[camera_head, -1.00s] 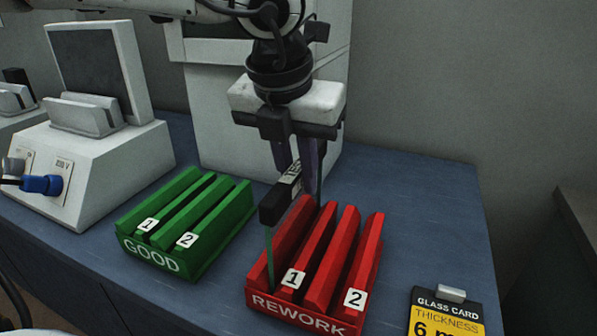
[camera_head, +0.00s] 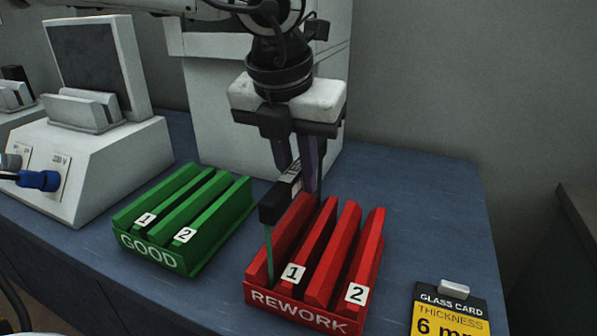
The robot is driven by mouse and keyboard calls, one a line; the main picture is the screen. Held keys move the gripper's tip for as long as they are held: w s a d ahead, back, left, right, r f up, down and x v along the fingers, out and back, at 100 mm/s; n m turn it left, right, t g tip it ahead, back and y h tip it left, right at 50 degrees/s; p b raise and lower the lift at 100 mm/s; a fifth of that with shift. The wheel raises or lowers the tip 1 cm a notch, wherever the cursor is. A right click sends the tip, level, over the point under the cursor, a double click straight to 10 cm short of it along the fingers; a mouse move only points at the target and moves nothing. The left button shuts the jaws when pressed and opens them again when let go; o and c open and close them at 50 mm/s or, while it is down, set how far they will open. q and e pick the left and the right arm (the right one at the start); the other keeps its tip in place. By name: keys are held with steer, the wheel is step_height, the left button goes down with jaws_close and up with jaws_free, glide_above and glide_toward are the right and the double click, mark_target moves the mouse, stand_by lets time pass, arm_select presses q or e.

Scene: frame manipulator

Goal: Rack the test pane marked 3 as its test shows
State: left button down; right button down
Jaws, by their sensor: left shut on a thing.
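My left gripper (camera_head: 297,172) points down over the red REWORK rack (camera_head: 299,312). It is shut on the test pane (camera_head: 272,207), gripping its dark top strip. The pane stands upright on edge, and a thin green glass edge shows below the strip. Its lower part is down among the rack's left ridges, near the slot marked 1; how deep it sits and whether it touches the bottom cannot be told. The slot marked 2 looks empty. The green GOOD rack (camera_head: 150,250), also with slots 1 and 2, stands to the left and looks empty. My right gripper is not in view.
A white tester (camera_head: 95,170) with a dark screen and blue plug (camera_head: 38,180) stands at the left. A glass card (camera_head: 450,310) reading "THICKNESS 6 mm" is at the front right. A pale cabinet (camera_head: 215,110) stands behind the arm.

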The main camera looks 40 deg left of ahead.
arm_select(q)
steer(key=c, duration=1.6)
jaws_free()
steer(key=shift+o, duration=0.2)
steer(key=shift+f, duration=0.1)
steer(key=v, duration=1)
steer(key=shift+s+r+p, duration=0.1)
steer(key=shift+r+p, duration=0.15)
steer(key=shift+p, duration=0.15)
